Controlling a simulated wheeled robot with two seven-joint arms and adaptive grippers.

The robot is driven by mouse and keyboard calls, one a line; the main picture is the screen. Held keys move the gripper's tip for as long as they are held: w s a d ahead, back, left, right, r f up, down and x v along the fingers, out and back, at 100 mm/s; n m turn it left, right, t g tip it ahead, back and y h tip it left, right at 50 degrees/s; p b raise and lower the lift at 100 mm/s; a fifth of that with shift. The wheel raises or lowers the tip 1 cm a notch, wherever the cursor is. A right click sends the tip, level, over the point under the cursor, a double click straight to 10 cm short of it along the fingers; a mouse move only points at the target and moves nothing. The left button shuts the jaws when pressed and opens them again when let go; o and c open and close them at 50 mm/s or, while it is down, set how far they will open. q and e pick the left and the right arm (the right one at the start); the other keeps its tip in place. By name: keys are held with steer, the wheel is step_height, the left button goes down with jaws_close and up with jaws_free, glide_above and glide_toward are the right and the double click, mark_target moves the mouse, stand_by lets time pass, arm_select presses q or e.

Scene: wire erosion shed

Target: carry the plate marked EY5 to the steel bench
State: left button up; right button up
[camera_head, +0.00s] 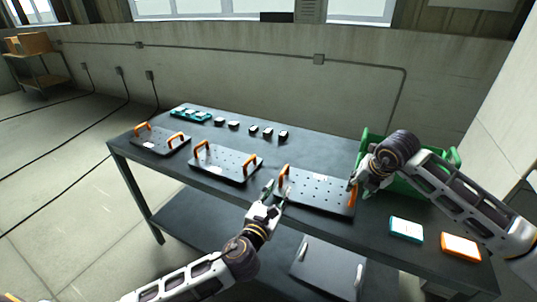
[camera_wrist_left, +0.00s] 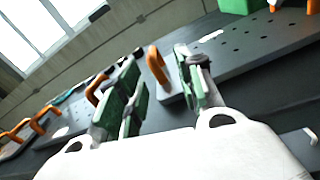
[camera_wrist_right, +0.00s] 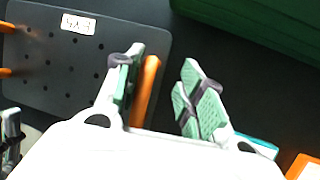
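The nearest black perforated plate (camera_head: 318,190) lies flat on a dark table, with an orange handle at each end. Its white label (camera_wrist_right: 78,23) appears upside down in the right wrist view and seems to read EY5. My left gripper (camera_head: 275,190) is open at the plate's left handle (camera_wrist_left: 156,64), which shows between the spread fingers in the left wrist view. My right gripper (camera_head: 357,183) is open at the right handle (camera_wrist_right: 146,90), which shows between its fingers, close to the left one. I cannot tell whether any finger touches a handle.
Two similar plates, a middle one (camera_head: 226,164) and a far-left one (camera_head: 160,143), lie on the table (camera_head: 185,181). A green crate (camera_head: 447,157) stands behind my right arm. A teal-edged box (camera_head: 406,229) and an orange one (camera_head: 460,247) lie at the right. Several small black blocks (camera_head: 253,130) sit behind.

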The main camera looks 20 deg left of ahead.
stand_by(0.4)
steer(key=shift+d+r, duration=0.1)
steer(key=shift+r, duration=0.05)
steer(key=v, duration=1.1)
steer(key=shift+s+r, duration=0.15)
steer(key=shift+r, duration=0.2)
stand_by(0.4)
